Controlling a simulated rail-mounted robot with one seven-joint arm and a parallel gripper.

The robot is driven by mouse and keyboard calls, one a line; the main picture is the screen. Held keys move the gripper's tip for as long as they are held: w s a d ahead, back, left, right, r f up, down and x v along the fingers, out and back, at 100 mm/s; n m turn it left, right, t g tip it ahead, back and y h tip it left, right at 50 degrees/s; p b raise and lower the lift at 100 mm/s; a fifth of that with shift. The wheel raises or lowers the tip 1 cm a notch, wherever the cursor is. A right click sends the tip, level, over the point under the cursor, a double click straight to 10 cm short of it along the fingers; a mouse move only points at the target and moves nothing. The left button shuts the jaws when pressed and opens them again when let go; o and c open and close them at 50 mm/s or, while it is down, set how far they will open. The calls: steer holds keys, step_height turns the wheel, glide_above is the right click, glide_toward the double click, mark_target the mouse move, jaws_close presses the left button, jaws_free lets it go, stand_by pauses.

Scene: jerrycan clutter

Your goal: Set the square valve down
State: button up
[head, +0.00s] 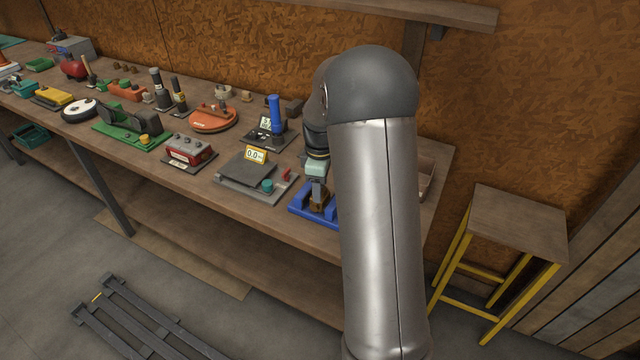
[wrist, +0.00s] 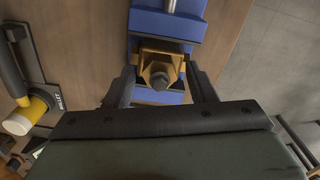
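The square valve (wrist: 160,69) is a brass-coloured block with a hexagonal end facing the wrist camera. In the wrist view it sits between the two dark fingers of my gripper (wrist: 160,82). The fingertips lie very close to its sides; I cannot tell whether they touch it. Behind and below the valve is a blue vise-like fixture (wrist: 166,24) with a metal rod. In the head view my gripper (head: 318,188) points down at the blue fixture (head: 303,205), near the table's front edge. The valve (head: 319,205) shows there as a small brass patch. Whether it rests on the fixture is unclear.
Left of the fixture on the workbench (head: 215,187) are a grey scale (head: 245,170), a red box (head: 188,150) and several other tools. A yellow-legged stool (head: 518,222) stands at the right.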

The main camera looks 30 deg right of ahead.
step_height(320, 180, up, 12)
steer(key=s+a+f+m, duration=0.2)
steer(key=s+a+m, duration=0.3)
steer(key=s, duration=0.8)
steer(key=s+a+f+m, duration=0.3)
steer(key=s+a+m, duration=0.2)
steer(key=s+a, duration=0.6)
steer(key=s, duration=0.3)
steer(key=shift+s, duration=0.25)
